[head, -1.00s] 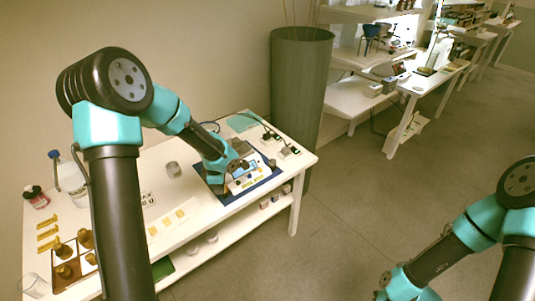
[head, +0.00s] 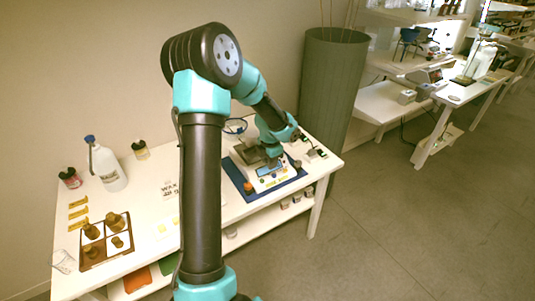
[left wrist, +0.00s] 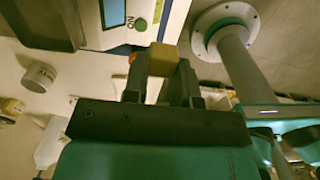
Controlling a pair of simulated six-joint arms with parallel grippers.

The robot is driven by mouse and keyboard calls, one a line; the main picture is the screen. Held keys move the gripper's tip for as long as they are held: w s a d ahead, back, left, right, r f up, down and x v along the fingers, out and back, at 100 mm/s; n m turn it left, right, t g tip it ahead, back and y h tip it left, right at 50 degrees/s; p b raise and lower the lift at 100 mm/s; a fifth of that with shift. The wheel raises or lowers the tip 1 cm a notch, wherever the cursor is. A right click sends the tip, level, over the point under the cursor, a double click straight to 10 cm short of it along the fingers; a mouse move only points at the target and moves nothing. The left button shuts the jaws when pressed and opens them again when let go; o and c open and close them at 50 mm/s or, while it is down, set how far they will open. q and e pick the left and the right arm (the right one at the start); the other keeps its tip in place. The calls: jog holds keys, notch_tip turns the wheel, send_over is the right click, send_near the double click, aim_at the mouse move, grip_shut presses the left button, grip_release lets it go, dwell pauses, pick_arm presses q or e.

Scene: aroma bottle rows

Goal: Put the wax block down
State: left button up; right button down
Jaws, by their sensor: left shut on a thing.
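A small yellow wax block (left wrist: 163,58) sits between the fingertips of my left gripper (left wrist: 160,72), which is shut on it in the left wrist view. In the head view my left gripper (head: 272,150) is low over a white scale (head: 270,181); the block is too small to make out there. The scale stands on a blue mat (head: 235,172) and also shows in the left wrist view (left wrist: 148,22), just beyond the fingertips. I cannot tell whether the block touches anything below. My right gripper is out of view.
On the white table, a wooden tray (head: 93,261) with brown bottles, yellow strips (head: 77,213), a white bottle (head: 107,168) and jars stand to the left. Small grey items (head: 310,148) lie right of the scale. A grey bin (head: 331,85) stands behind the table.

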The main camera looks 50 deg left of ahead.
pick_arm(q)
jog(key=shift+a, duration=0.1)
jog(key=w+a, duration=0.3)
jog(key=w+a+f, duration=0.1)
jog(key=w+a, duration=0.2)
jog(key=a, duration=0.1)
jog(key=w+a, duration=0.4)
jog(key=shift+w+a+f, duration=0.1)
jog(key=shift+a+f, duration=0.05)
jog(key=shift+f, duration=0.1)
jog(key=shift+a, duration=0.1)
jog(key=shift+w+a+f, duration=0.1)
jog(key=shift+w+a, duration=0.1)
jog(key=shift+f, duration=1.65)
jog(key=shift+f, duration=0.15)
jog(key=o, duration=0.6)
notch_tip(320, 180, up, 12)
